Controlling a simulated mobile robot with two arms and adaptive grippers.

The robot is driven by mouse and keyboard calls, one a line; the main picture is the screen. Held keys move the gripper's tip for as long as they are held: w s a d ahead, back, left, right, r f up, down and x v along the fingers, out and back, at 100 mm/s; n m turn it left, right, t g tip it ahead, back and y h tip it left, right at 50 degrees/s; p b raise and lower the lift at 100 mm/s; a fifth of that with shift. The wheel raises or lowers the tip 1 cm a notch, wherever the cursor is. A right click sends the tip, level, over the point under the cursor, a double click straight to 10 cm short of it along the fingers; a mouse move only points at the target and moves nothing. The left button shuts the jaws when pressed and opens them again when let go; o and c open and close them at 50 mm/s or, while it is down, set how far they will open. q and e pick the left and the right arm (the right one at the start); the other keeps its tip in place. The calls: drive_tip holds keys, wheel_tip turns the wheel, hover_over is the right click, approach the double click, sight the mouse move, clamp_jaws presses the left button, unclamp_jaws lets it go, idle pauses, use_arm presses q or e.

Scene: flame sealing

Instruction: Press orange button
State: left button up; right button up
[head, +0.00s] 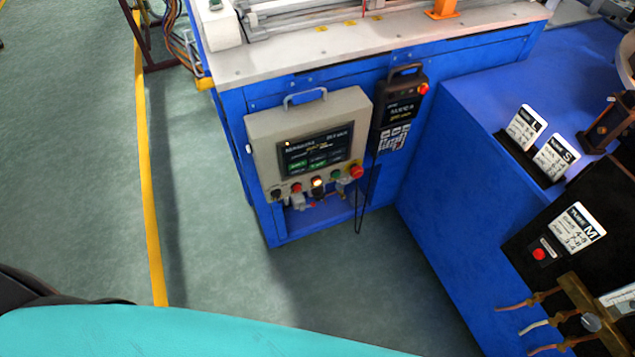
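A grey control box (262,132) with a handle on top is mounted on the front of the blue machine. Its screen (315,150) is lit, with green fields. A row of small controls runs along its lower edge. One button (317,183) in the middle of the row glows pale yellow-orange. A red button (296,187) is to its left, and a green button (336,175) and a larger red button (355,171) are to its right. A dark knob (277,194) is at the left end. Neither of my grippers is in view.
A black pendant (401,100) with a red button hangs right of the box, its cable dangling. A blue bench (465,200) on the right holds cards marked L, S and M and a red button (538,254). The green floor (240,270) before the box is clear.

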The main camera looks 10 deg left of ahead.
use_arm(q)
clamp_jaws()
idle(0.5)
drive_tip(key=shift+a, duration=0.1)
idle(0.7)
